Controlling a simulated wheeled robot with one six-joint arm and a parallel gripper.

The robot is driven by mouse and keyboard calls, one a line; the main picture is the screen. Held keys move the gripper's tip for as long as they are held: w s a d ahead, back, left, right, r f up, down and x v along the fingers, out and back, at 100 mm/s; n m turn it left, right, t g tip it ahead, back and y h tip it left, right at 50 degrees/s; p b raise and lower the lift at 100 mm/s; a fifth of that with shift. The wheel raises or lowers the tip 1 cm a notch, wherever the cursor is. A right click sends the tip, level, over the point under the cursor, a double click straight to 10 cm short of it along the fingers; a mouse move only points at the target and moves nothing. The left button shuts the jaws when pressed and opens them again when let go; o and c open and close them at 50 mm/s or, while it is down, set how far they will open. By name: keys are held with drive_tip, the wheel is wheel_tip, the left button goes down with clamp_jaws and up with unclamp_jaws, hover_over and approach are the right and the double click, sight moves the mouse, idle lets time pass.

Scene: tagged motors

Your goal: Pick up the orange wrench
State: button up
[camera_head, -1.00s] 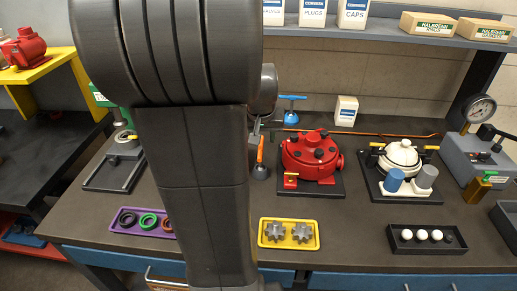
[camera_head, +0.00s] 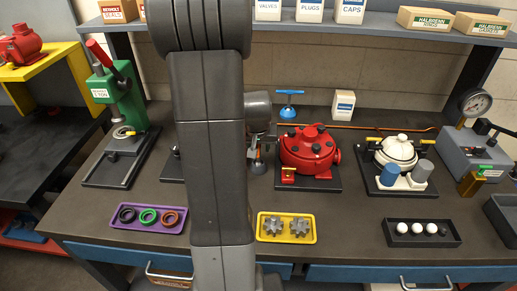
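A small sliver of orange (camera_head: 249,153), perhaps the orange wrench, shows beside the grey end of my arm, left of the red pump housing. Most of it is hidden there, and I cannot make out its shape. My gripper (camera_head: 257,152) seems to be at this spot, pointing down near a small grey round base (camera_head: 258,168) on the bench. My arm covers much of the view, and the fingers are too small and hidden to read. I cannot tell whether they touch or surround the orange piece.
The red pump housing (camera_head: 309,150) stands close on the right, with a white-topped pump (camera_head: 398,152) beyond. A blue-handled part (camera_head: 289,104) is behind. A green press (camera_head: 121,95) stands left. In front are a purple tray (camera_head: 172,226) and a yellow gear tray (camera_head: 264,236).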

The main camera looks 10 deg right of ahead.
drive_tip(key=shift+f, duration=0.15)
clamp_jaws()
wheel_tip(320, 180, up, 10)
drive_tip(key=shift+r+b, duration=0.1)
drive_tip(key=shift+b, duration=0.35)
drive_tip(key=c, duration=0.7)
unclamp_jaws()
clamp_jaws()
